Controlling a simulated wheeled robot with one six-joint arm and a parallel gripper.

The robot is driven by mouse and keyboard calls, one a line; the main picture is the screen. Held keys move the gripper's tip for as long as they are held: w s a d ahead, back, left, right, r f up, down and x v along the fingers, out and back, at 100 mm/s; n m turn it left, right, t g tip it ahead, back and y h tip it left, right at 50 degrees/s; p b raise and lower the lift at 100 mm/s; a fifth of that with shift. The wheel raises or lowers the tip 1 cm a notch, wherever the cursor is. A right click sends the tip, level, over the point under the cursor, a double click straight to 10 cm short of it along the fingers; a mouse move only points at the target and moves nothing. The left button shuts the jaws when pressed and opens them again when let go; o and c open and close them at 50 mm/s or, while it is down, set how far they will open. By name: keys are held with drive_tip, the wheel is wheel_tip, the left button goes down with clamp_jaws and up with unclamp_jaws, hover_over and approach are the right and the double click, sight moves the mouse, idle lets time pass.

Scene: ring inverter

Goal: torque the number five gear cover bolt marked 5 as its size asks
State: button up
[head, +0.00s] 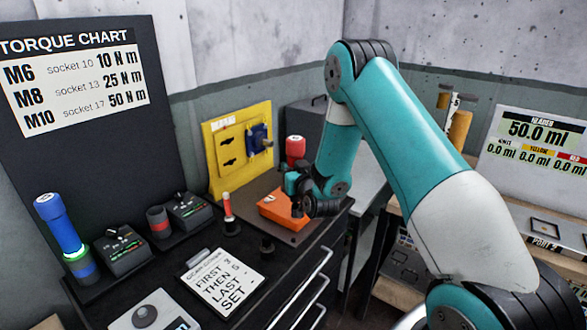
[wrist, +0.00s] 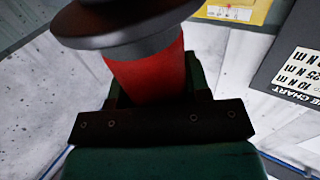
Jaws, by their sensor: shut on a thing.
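My gripper (head: 293,184) is shut on a red tool (head: 295,147), whose red top shows above the jaws in the head view. In the wrist view the tool's red body (wrist: 150,76) sits between the fingers, with a wide dark collar beyond it. An orange block (head: 284,212), perhaps the gear cover, lies on a dark plate just below my gripper. My wrist hides part of it. I cannot make out a bolt marked 5. The torque chart (head: 72,78) reads M6 socket 10, 10 N m; M8 socket 13, 25 N m; M10 socket 17, 50 N m.
A blue tool (head: 60,225) stands at the left by a black dock (head: 124,250); another dock (head: 187,210) is beside it. A card (head: 222,284) reads FIRST 3 THEN 5 LAST. A yellow board (head: 225,157) stands behind. A small red-and-white post (head: 227,205) stands left of the block.

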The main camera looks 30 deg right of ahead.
sight(293, 155)
drive_tip(key=shift+f+b, duration=0.45)
drive_tip(key=shift+f, duration=0.2)
idle(1.6)
drive_tip(key=shift+r+p, duration=2.4)
drive_tip(key=shift+r, duration=0.35)
drive_tip(key=shift+f, duration=0.1)
